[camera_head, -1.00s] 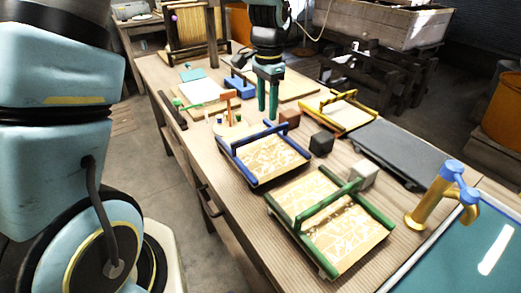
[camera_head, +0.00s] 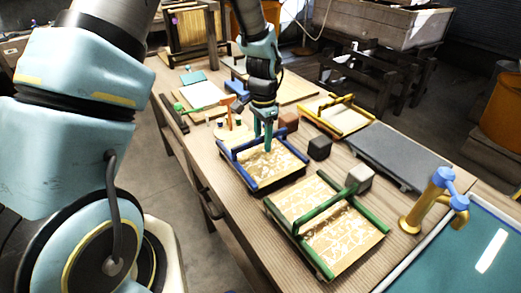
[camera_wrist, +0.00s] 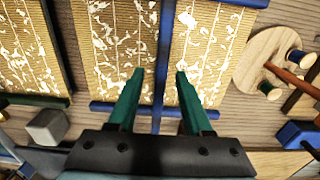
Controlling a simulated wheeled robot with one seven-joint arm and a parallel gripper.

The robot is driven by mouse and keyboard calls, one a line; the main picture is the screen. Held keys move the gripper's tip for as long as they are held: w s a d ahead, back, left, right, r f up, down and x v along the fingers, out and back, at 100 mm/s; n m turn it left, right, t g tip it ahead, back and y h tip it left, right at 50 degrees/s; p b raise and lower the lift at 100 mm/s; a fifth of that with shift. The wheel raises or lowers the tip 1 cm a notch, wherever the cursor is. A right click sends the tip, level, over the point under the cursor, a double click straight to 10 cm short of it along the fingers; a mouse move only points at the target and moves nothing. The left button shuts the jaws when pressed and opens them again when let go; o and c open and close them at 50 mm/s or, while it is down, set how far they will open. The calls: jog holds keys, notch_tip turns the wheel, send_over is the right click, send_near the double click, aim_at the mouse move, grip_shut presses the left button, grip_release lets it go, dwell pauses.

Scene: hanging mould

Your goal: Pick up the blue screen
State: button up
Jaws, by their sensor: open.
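The blue screen (camera_head: 280,166) lies flat on the wooden table, a tan patterned panel with white patches, dark blue edges and a raised blue handle bar (camera_head: 238,147). My gripper (camera_head: 262,144) points down over its far part, open and empty. In the wrist view the blue screen (camera_wrist: 113,45) fills the upper middle, and its blue bar runs between the fingers of my gripper (camera_wrist: 160,74). One green finger is on each side of the bar, apart from it. The exact height of the fingertips over the bar cannot be told.
A green-handled screen (camera_head: 345,235) lies close in front. Dark (camera_head: 319,146), brown (camera_head: 289,121) and pale (camera_head: 359,179) cubes stand to the right. A yellow screen (camera_head: 335,115), a grey slab (camera_head: 397,157) and a brass tap (camera_head: 427,205) are further right. A round wooden board (camera_head: 232,132) sits behind left.

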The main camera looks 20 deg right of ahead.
jog(key=shift+c, duration=0.2)
grip_shut()
dwell(0.4)
